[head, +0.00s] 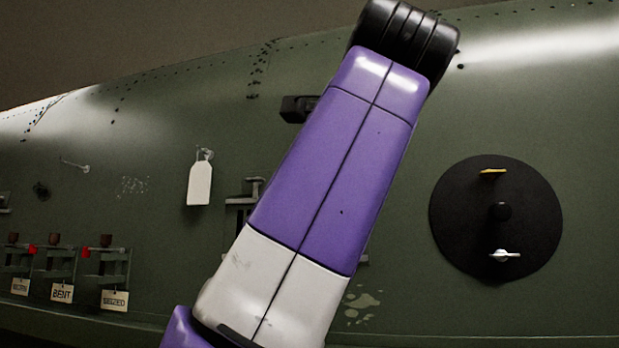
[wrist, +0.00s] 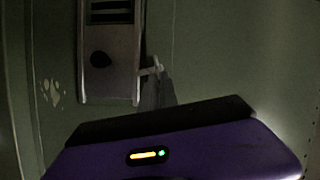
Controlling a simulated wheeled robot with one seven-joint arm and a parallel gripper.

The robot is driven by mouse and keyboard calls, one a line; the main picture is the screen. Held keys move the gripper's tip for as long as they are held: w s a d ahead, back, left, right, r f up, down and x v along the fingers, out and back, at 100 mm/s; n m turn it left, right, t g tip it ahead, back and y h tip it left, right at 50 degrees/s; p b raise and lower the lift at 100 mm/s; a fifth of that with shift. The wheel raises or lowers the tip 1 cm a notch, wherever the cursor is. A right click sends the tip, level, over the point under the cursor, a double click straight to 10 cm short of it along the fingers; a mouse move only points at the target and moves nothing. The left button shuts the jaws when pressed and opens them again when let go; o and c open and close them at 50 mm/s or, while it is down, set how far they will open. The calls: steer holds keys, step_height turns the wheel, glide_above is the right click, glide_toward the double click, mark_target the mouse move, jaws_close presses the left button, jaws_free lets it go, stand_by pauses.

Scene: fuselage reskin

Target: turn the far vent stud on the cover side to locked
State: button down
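In the head view my purple and white arm hides my gripper and most of the panel area. The stud's locked or unlocked state is not readable.
In the head view a black round plate (head: 460,225) with a yellow tab and a silver wing handle is at right. A white tag (head: 199,184) hangs left of my arm. Small clamp brackets (head: 112,267) with labels, including "BENT" and "SEIZED", stand at lower left.

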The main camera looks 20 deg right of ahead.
steer(key=shift+s+d+f+m+t+b, duration=0.1)
steer(key=shift+f+m+t+b, duration=0.15)
steer(key=shift+m, duration=0.3)
steer(key=shift+f+m+t+b, duration=0.1)
steer(key=shift+m+t+b, duration=0.15)
steer(key=shift+m, duration=0.6)
steer(key=c, duration=1.6)
jaws_free()
steer(key=b+v, duration=0.2)
steer(key=v, duration=0.5)
steer(key=shift+s+f+b, duration=0.1)
steer(key=shift+s+b, duration=0.2)
steer(key=shift+s, duration=0.1)
